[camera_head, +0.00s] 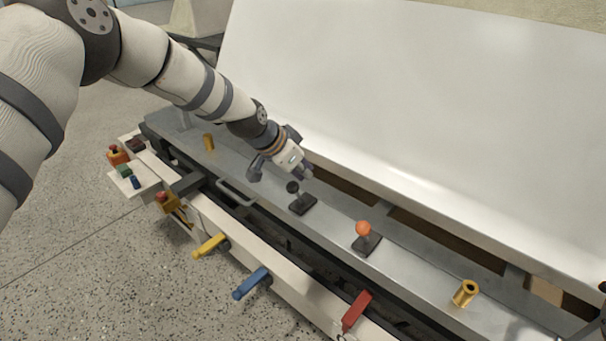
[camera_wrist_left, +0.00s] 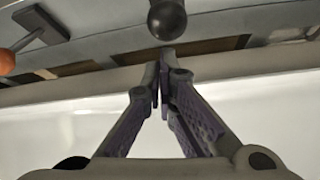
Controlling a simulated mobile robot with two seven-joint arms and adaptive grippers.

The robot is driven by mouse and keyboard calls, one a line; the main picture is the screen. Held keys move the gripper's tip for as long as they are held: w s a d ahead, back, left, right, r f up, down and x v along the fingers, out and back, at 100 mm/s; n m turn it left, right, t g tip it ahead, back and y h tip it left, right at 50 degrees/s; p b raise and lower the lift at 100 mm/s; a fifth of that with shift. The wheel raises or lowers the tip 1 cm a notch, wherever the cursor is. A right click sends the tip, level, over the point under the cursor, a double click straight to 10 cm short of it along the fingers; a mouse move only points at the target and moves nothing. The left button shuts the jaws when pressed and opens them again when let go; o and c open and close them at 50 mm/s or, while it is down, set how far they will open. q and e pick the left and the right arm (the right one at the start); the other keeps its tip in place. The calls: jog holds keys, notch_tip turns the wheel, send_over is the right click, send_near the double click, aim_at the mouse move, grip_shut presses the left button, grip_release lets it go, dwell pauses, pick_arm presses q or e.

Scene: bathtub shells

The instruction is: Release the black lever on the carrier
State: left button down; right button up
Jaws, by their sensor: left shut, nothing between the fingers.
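The black lever (camera_head: 293,187) stands on a dark base plate on the grey metal top of the carrier (camera_head: 330,221). Its round black knob (camera_wrist_left: 167,19) shows in the left wrist view at the top middle. My left gripper (camera_head: 306,172) is just behind the lever in the head view, on the side of the white shell. In the left wrist view its fingers (camera_wrist_left: 162,68) are shut and empty, with the tips close below the knob. I cannot tell whether they touch it.
An orange-knobbed lever (camera_head: 363,229) stands to the right on the carrier top. Yellow (camera_head: 209,245), blue (camera_head: 251,283) and red (camera_head: 356,311) handles line the front rail. A large white shell (camera_head: 430,110) rises behind. A brass-coloured post (camera_head: 465,293) stands at the right.

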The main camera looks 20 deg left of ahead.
pick_arm(q)
jog(key=shift+s+a+f, duration=0.1)
jog(key=shift+s+a, duration=0.15)
jog(key=shift+s, duration=0.3)
jog(key=shift+s+f, duration=0.2)
jog(key=shift+s, duration=0.05)
